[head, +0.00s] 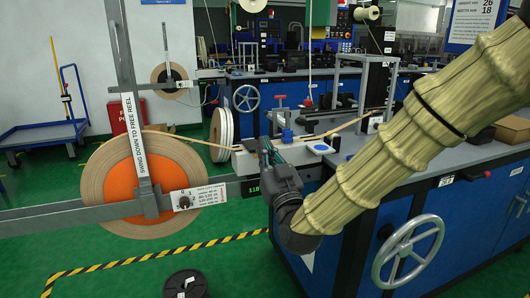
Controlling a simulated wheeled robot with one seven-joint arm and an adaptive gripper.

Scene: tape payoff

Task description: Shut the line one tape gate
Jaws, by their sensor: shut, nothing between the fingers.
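My gripper (266,150) is at the middle of the head view, at the left end of a white guide block (312,146) on the bench. Its fingers are small and dark here, and look shut with nothing held. A pale tape (200,142) runs from a big reel (108,172) with an orange centre, past my fingers, and on over the bench. I cannot tell whether the fingers touch the tape or block. A grey upright bar (127,75) labelled "swing down to free reel" stands before the reel. I cannot make out which part is the tape gate.
A blue bench (400,200) with a handwheel (408,252) stands at the right. A grey beam (70,215) crosses at the left. A black spool (185,284) is on the floor in front. A blue cart (45,132) stands far left. Green floor is clear at the lower left.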

